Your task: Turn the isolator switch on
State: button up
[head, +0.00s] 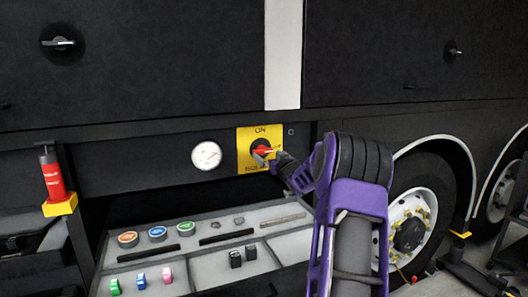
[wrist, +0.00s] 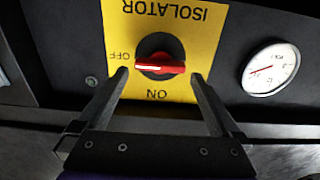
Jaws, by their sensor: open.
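The isolator switch has a red handle (wrist: 160,67) on a black round base, set on a yellow plate (wrist: 210,45). In the wrist view the plate's lettering is upside down, with OFF at the left and ON at the bottom. The handle lies level, its white-marked end toward OFF. In the head view the yellow plate (head: 245,136) is on the dark side panel. My gripper (wrist: 160,74) is open, its fingertips either side of the handle's ends; I cannot tell whether they touch it. In the head view my gripper (head: 267,157) partly covers the switch.
A round white gauge (head: 206,155) sits left of the plate. Below is a grey tray (head: 205,270) with coloured discs and small blocks. A red extinguisher (head: 52,178) stands at the left and a wheel (head: 420,215) at the right.

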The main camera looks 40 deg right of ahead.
aim_at(265, 152)
jog(key=shift+p+x, duration=0.3)
jog(key=shift+x, duration=2.25)
jog(key=c, duration=1)
